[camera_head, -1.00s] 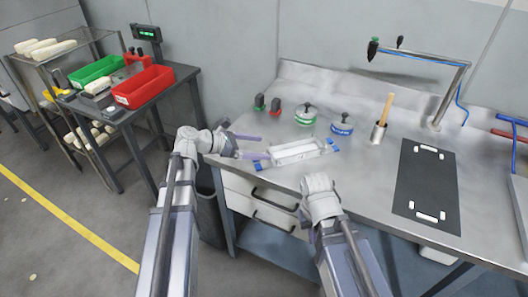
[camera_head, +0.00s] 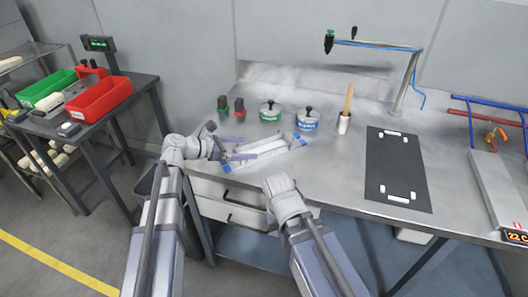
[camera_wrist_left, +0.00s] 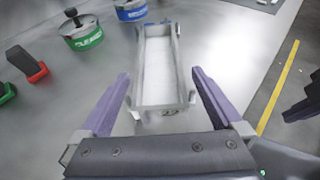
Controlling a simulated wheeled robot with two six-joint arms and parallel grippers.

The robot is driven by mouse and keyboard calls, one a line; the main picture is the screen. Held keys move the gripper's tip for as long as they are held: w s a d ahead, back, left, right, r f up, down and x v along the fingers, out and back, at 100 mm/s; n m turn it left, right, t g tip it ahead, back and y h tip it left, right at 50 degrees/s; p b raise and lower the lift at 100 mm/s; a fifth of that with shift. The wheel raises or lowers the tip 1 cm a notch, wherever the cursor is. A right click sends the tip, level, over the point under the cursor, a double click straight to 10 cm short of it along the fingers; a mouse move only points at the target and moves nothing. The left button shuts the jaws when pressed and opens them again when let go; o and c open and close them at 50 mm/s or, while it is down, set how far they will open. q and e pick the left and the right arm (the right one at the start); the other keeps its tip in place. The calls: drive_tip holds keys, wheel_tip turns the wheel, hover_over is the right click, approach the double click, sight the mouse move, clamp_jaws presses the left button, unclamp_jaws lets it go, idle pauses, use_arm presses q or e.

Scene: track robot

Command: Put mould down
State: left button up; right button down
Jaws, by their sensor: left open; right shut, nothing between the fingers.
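The mould (camera_head: 270,150) is a pale metal rectangular trough with blue parts at its ends. It lies on the steel bench. My left gripper (camera_head: 245,148) is open, with purple fingers at the mould's left part. In the left wrist view the mould (camera_wrist_left: 158,72) lies lengthwise between the spread fingers of my left gripper (camera_wrist_left: 160,76), with a gap on each side. My right gripper (camera_head: 284,196) is low at the bench's front edge, right of the mould. Its fingers are hidden behind its wrist.
Behind the mould stand a green-banded pot (camera_head: 270,114), a blue-banded pot (camera_head: 307,123) and a cup with a wooden handle (camera_head: 344,124). A black mat (camera_head: 398,165) with white corner marks lies to the right, empty. A red bin (camera_head: 100,98) stands on the left side table.

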sight(256, 147)
use_arm(q)
drive_tip(key=b+x, duration=0.2)
drive_tip(key=x, duration=0.3)
drive_tip(key=shift+w+d+f, duration=0.1)
drive_tip(key=shift+w, duration=0.1)
clamp_jaws()
idle(0.6)
